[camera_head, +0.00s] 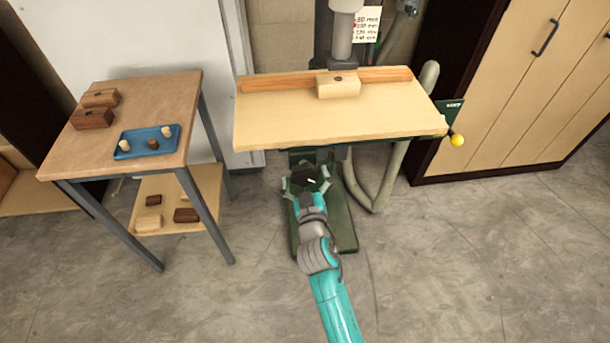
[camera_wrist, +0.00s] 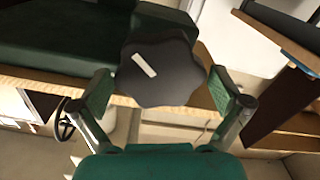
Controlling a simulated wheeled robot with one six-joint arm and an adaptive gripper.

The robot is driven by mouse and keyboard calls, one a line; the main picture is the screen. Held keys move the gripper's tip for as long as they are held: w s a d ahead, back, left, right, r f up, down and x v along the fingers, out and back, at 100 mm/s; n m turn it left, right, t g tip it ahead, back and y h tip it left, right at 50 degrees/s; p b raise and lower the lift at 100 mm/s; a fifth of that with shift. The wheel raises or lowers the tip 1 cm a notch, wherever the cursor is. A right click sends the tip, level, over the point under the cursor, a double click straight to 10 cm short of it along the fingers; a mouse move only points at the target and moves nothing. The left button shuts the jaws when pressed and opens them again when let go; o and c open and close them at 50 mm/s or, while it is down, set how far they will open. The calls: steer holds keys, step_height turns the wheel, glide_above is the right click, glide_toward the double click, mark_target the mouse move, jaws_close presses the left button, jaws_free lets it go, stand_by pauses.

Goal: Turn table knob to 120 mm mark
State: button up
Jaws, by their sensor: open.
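The table knob (camera_wrist: 180,77) is black and lobed, with a white pointer line slanting from upper left to lower right in the wrist view. In the head view the knob (camera_head: 312,180) shows below the front edge of the machine's wooden table (camera_head: 290,115). My gripper (camera_head: 307,178) is open, with its fingers to either side of the knob. In the wrist view the gripper's fingers (camera_wrist: 160,82) stand left and right of the knob, with small gaps visible. I see no legible 120 mm mark by the knob.
A wooden block (camera_head: 338,88) sits on the machine table against a fence (camera_head: 280,82). A yellow-balled lever (camera_head: 457,140) is at the table's right. A side table (camera_head: 165,90) at left bears blocks and a blue tray (camera_head: 135,152). Open floor lies in front.

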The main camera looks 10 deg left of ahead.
steer(key=v, duration=1.2)
steer(key=w+a+n, duration=0.1)
steer(key=w+n, duration=0.3)
steer(key=n, duration=0.6)
steer(key=w+a+n, duration=0.1)
steer(key=w+n, duration=0.3)
steer(key=n, duration=0.7)
steer(key=w+a+f+n, duration=0.1)
steer(key=w+n, duration=0.3)
steer(key=n, duration=0.6)
steer(key=shift+a+n, duration=0.15)
steer(key=shift+n, duration=0.15)
steer(key=c, duration=0.9)
